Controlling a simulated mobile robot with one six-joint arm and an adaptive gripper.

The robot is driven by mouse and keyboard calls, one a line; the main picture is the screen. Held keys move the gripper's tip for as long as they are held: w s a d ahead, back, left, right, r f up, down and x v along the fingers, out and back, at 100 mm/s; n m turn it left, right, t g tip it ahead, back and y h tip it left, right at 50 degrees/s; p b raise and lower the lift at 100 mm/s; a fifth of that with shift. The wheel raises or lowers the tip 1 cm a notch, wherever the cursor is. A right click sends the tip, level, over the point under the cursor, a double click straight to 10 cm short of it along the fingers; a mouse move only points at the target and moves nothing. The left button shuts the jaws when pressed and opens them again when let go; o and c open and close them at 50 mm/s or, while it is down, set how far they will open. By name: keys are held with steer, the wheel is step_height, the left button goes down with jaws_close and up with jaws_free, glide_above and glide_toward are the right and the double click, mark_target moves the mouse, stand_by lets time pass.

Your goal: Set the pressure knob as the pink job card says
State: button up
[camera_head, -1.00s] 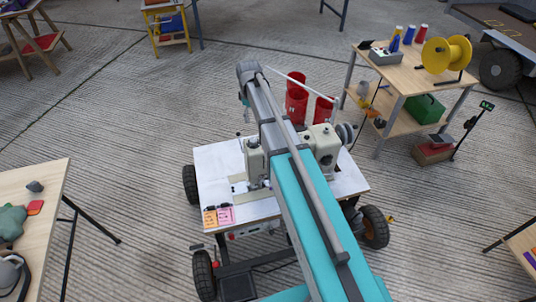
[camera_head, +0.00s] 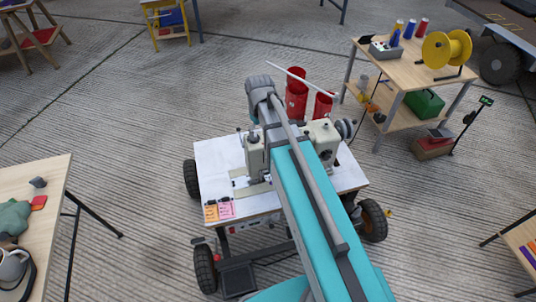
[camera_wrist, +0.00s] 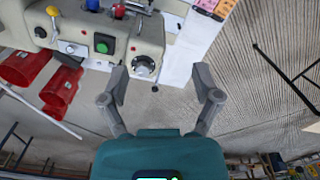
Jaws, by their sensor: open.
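The pink job card (camera_head: 227,208) lies at the front left corner of the white sewing table, next to an orange card (camera_head: 211,212). Its writing is too small to read. The cream sewing machine (camera_head: 324,137) stands on the table, partly hidden by my arm. In the wrist view its face carries a round silver dial (camera_wrist: 145,67), a green button (camera_wrist: 104,43) and a yellow ball (camera_wrist: 53,10). The dial looks like a knob, but I cannot read its label or setting. My gripper (camera_wrist: 162,86) is open and empty, apart from the dial, which lies near the left finger.
Red bins (camera_head: 297,101) stand behind the table, and a thin white rod crosses above them. A wooden bench (camera_head: 410,72) with a yellow reel is at the back right. Another wooden table (camera_head: 50,177) is at the left. Open floor lies between.

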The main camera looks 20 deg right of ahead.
steer(key=s+r+m+p, duration=0.1)
steer(key=s+m, duration=0.3)
steer(key=s, duration=0.8)
steer(key=shift+a, duration=0.25)
steer(key=shift+s+r, duration=0.1)
steer(key=shift+s, duration=0.05)
stand_by(1.1)
